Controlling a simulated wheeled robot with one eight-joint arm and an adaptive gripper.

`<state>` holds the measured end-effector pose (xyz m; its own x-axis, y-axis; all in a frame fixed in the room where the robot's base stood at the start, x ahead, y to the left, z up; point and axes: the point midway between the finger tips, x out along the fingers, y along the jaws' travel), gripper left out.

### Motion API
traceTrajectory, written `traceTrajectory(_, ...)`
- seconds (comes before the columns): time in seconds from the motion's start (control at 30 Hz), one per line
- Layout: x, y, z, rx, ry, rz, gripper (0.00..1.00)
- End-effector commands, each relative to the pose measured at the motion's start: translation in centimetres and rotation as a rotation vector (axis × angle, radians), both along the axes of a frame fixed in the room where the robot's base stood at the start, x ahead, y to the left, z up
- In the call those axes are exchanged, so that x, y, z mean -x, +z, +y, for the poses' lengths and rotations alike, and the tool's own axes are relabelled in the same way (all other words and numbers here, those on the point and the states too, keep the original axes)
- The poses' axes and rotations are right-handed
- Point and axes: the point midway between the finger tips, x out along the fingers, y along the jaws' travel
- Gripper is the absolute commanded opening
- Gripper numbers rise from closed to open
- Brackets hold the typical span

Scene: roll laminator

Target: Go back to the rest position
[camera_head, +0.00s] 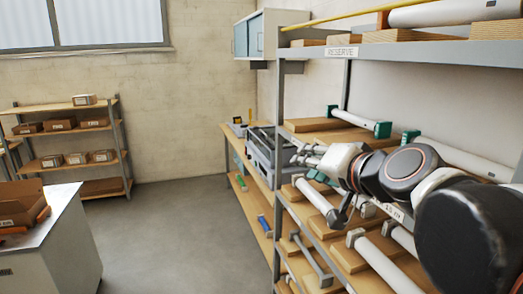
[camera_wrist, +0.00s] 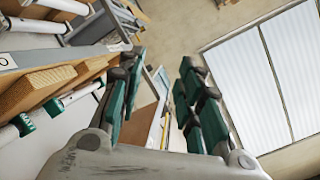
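My gripper (camera_head: 305,162) is at the end of my arm, which reaches across the right side of the head view in front of the tall rack. In the wrist view its two green-padded fingers (camera_wrist: 162,68) stand apart with nothing between them. The gripper appears clear of the rack, though the exact distance is hard to tell.
The grey rack (camera_head: 495,52), labelled RESERVE, holds white rolls (camera_head: 455,158) on wooden blocks. A bench (camera_head: 257,172) with a grey crate stands beyond it. A white cabinet (camera_head: 45,240) with boxes stands at left. Open floor (camera_head: 180,235) lies between.

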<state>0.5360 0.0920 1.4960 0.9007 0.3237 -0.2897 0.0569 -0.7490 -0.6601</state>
Motion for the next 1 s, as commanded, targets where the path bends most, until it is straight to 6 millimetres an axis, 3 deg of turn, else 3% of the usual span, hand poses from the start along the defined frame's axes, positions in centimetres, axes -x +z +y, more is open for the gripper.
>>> traceTrajectory(0.03,1.4,-4.4,-0.1,0.064,0.025,0.032,0.33)
traceTrajectory(0.2,5.9,-15.1,-1.5,0.277,0.091,0.159,0.33)
traceTrajectory(0.4,11.5,-26.9,-4.7,0.509,0.131,0.326,0.33)
traceTrajectory(0.5,13.9,-31.2,-6.5,0.603,0.134,0.401,0.33)
traceTrajectory(0.6,15.6,-34.1,-8.0,0.669,0.132,0.456,0.33)
traceTrajectory(0.7,16.6,-35.6,-8.9,0.706,0.129,0.49,0.33)
traceTrajectory(1.0,17.0,-36.0,-9.2,0.72,0.129,0.502,0.33)
